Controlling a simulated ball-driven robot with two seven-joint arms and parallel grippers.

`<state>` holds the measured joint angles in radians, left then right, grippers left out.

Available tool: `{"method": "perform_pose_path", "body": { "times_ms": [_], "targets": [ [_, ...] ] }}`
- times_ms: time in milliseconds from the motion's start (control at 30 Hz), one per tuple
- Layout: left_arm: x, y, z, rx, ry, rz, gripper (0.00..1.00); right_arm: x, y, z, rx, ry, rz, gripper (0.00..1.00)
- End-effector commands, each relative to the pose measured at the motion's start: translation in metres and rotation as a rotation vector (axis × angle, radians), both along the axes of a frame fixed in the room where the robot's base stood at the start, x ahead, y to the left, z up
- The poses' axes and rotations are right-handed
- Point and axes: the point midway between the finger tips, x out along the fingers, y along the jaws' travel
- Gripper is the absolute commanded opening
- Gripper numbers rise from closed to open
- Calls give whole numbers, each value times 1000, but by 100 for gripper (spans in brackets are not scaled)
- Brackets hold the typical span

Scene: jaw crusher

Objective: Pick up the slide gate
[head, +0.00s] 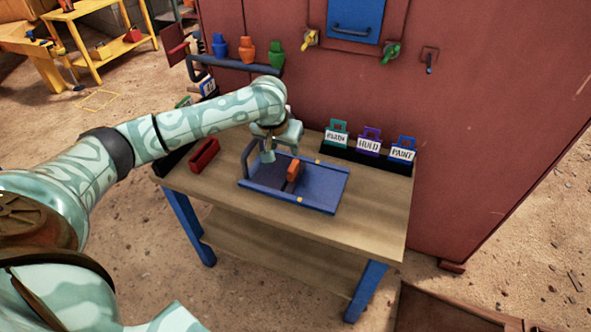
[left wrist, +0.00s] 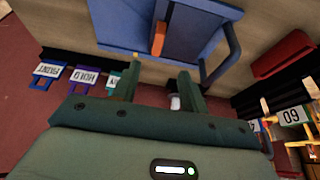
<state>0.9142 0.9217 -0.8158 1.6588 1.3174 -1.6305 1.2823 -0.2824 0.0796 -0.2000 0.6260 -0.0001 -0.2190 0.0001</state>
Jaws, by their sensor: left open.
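The slide gate (head: 325,188) lies flat on the wooden table, a blue framed plate with an upright orange piece (head: 293,171) on it and a dark blue bar handle (head: 246,160) at its left end. My left gripper (head: 268,157) is over the gate's left rear part, between the handle and the orange piece, and looks empty. In the left wrist view the gripper (left wrist: 160,80) has its two fingers apart; the slide gate (left wrist: 130,25), orange piece (left wrist: 158,38) and handle (left wrist: 222,60) show beyond them. I cannot tell whether the fingers touch the gate. My right gripper is not in view.
A red tray (head: 204,154) lies to the left. The red machine wall (head: 470,130) rises behind. The table (head: 375,220) is clear at the front right.

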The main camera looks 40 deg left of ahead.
Motion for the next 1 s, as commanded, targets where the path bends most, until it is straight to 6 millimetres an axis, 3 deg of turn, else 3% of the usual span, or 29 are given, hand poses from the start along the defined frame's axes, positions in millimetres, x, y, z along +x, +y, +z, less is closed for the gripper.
{"method": "perform_pose_path", "body": {
  "times_ms": [33, 100, 233, 333, 600, 867, 1000],
  "targets": [
    [4, 0, -19, -1, 9, 0, 44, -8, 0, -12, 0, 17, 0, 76],
    [10, 2, -39, -2, 12, 1, 44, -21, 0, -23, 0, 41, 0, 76],
    [23, 5, -72, -2, 12, 1, 44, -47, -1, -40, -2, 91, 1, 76],
    [30, 7, -88, -2, 11, 0, 44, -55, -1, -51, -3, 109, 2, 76],
    [40, 9, -103, -1, 4, 0, 44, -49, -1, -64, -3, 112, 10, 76],
    [56, 11, -141, -1, 10, 0, 44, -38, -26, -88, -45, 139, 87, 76],
    [60, 12, -145, 0, 5, -2, 44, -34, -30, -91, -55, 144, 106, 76]
  ]
}}
